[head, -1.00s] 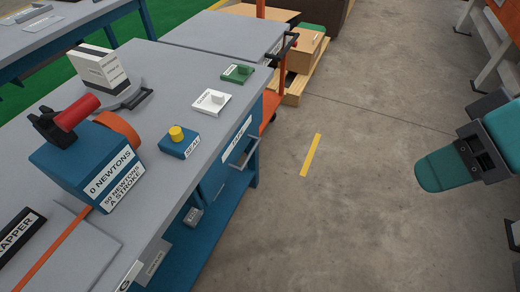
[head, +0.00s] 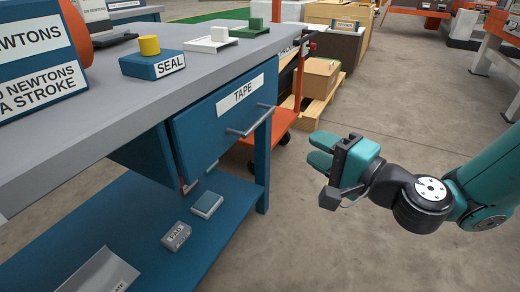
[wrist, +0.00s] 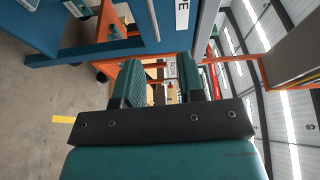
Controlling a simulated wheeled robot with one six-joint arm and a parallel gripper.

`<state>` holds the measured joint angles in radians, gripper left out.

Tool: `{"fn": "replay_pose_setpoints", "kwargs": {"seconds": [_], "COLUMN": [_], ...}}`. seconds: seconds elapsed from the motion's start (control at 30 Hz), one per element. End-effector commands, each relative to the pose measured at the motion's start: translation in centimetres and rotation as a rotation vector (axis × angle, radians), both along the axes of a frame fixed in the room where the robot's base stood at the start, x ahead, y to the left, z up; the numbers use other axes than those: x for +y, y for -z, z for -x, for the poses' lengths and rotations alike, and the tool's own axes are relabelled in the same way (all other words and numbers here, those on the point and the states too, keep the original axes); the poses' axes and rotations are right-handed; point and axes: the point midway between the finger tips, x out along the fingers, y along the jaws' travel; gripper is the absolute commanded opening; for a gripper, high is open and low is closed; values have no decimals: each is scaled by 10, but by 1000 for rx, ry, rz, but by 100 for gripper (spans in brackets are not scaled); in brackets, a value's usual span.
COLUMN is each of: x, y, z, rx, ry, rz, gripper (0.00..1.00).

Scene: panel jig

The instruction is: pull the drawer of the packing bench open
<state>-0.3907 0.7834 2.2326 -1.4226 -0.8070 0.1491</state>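The packing bench (head: 100,105) has a grey top and a blue frame. Its blue drawer (head: 205,140), labelled TAPE, sits under the top at the right end and looks shut. A grey bar handle (head: 252,120) runs across the drawer front. My gripper (head: 316,150) is in the air to the right of the handle, apart from it, with its green fingers towards the bench. In the wrist view my gripper (wrist: 162,78) has its two fingers spread with nothing between them.
An orange cart (head: 283,120) and a cardboard box on a pallet (head: 318,80) stand beyond the bench's right end. A lower shelf (head: 130,215) holds small boxes. A SEAL button box (head: 152,64) sits on the top. The floor around my arm is clear.

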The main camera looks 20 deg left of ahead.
Motion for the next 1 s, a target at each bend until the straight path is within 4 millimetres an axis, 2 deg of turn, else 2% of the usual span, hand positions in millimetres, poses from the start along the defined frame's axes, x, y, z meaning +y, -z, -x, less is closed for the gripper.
{"fn": "replay_pose_setpoints", "kwargs": {"seconds": [0.03, 0.1, 0.27, 0.53, 1.0], "x": [0, 0, 5, 26, 120], "y": [16, 20, 15, 11, 18], "z": [-3, -7, -11, -21, -67], "rx": [17, 32, 38, 40, 29], "ry": [19, 37, 46, 43, 40], "rz": [-13, -25, -31, -28, -31], "gripper": [36, 36, 36, 36, 36]}}
